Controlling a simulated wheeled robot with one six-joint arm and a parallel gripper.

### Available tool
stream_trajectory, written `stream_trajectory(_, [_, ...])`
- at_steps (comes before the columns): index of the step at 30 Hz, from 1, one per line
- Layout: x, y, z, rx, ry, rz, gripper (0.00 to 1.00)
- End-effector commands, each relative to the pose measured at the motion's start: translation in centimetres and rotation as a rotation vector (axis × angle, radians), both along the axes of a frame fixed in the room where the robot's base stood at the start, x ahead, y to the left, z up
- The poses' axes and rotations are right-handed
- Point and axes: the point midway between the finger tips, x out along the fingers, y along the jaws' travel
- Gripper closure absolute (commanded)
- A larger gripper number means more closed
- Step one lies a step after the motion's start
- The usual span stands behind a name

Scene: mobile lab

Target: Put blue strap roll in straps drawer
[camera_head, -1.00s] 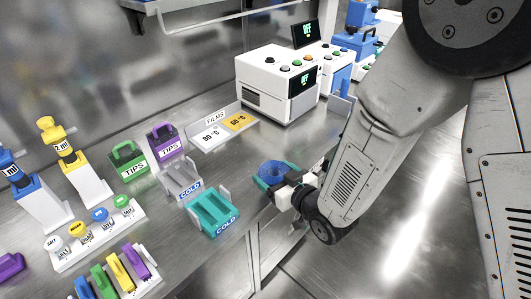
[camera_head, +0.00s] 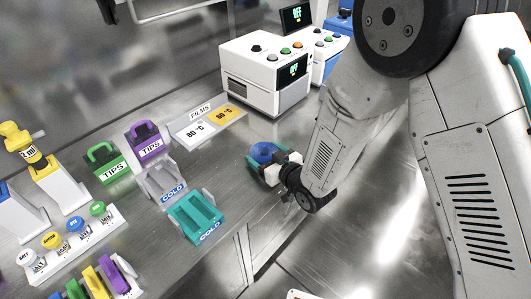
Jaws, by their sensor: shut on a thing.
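The blue strap roll (camera_head: 262,151) is a small blue ring at the end of my arm, near the bench's front edge. My gripper (camera_head: 261,161) is shut on it, with teal finger parts around the roll. My wrist hides part of the grip, and I cannot tell how far the roll is above the bench. No drawer marked for straps can be made out; the bench front (camera_head: 240,262) shows only plain metal panels and seams.
A teal COLD rack (camera_head: 197,219) and a grey COLD rack (camera_head: 162,187) stand left of my gripper. Behind are the FILMS tray (camera_head: 211,121) and a white device (camera_head: 262,75). Tips boxes, pipettes and capped vials crowd the left. The floor at right is open.

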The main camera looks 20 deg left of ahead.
Motion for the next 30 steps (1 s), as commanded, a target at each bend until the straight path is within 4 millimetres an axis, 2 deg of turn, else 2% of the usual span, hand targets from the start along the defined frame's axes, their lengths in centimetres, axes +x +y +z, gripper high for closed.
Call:
stream_trajectory(8, [0.1,-0.1,-0.1,0.001,-0.001,-0.002,0.52])
stream_trajectory(9, [0.1,-0.1,-0.2,0.001,-0.001,-0.002,0.20])
stream_trajectory(11, [0.1,-0.1,-0.1,0.001,-0.001,-0.002,0.03])
stream_trajectory(12, [0.1,-0.1,-0.1,0.001,-0.001,-0.002,0.00])
stream_trajectory(22, [0.0,-0.2,0.2,0.001,-0.001,-0.002,0.00])
stream_trajectory(26, [-0.9,-1.8,0.5,0.000,-0.001,-0.004,0.00])
stream_trajectory(30, [-2.6,-4.2,1.1,0.000,0.000,-0.004,0.00])
